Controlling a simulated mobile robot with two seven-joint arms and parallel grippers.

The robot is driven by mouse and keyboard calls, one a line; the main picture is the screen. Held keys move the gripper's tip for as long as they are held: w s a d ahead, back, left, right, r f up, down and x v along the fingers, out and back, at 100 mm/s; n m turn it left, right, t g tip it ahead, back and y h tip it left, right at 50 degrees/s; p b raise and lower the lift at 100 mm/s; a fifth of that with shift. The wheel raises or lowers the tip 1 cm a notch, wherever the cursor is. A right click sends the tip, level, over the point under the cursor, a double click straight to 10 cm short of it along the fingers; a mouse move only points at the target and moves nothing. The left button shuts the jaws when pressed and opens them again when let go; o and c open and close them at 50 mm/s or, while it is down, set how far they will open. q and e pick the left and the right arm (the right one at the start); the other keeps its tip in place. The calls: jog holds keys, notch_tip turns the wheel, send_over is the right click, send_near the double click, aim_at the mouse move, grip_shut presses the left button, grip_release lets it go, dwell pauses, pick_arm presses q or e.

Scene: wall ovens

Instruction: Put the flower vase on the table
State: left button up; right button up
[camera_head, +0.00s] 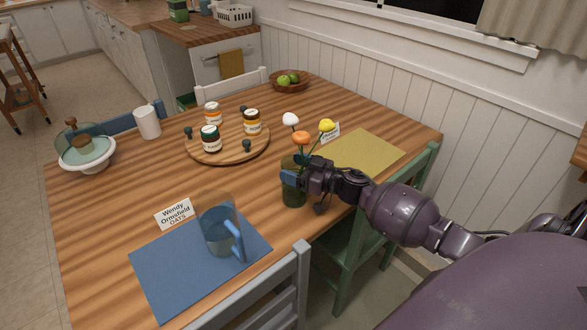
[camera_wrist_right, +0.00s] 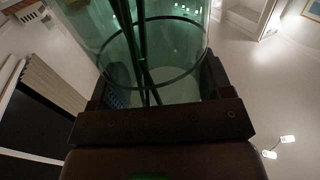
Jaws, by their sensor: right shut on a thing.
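The flower vase (camera_head: 294,194) is a dark green glass cylinder holding white, orange and yellow flowers. It is upright near the table's right-hand edge. My right gripper (camera_head: 292,180) is shut on the vase's side, reaching in from the right. In the right wrist view the clear green glass (camera_wrist_right: 150,45) with stems inside fills the space between the fingers. The wooden table (camera_head: 110,205) lies beneath; I cannot tell whether the vase's base touches it. My left gripper is out of view.
A blue mat (camera_head: 165,275) with a glass mug (camera_head: 218,232) is at the front, and a yellow mat (camera_head: 365,152) is behind my gripper. A round wooden tray (camera_head: 205,155) with jars sits mid-table. A green chair (camera_head: 350,255) stands below my right arm.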

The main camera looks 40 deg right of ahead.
jog(key=shift+r, duration=0.2)
jog(key=shift+f, duration=0.2)
jog(key=o, duration=1.5)
jog(key=shift+o, duration=0.2)
jog(key=shift+r, duration=0.15)
jog(key=p+v, duration=0.1)
jog(key=v, duration=1.1)
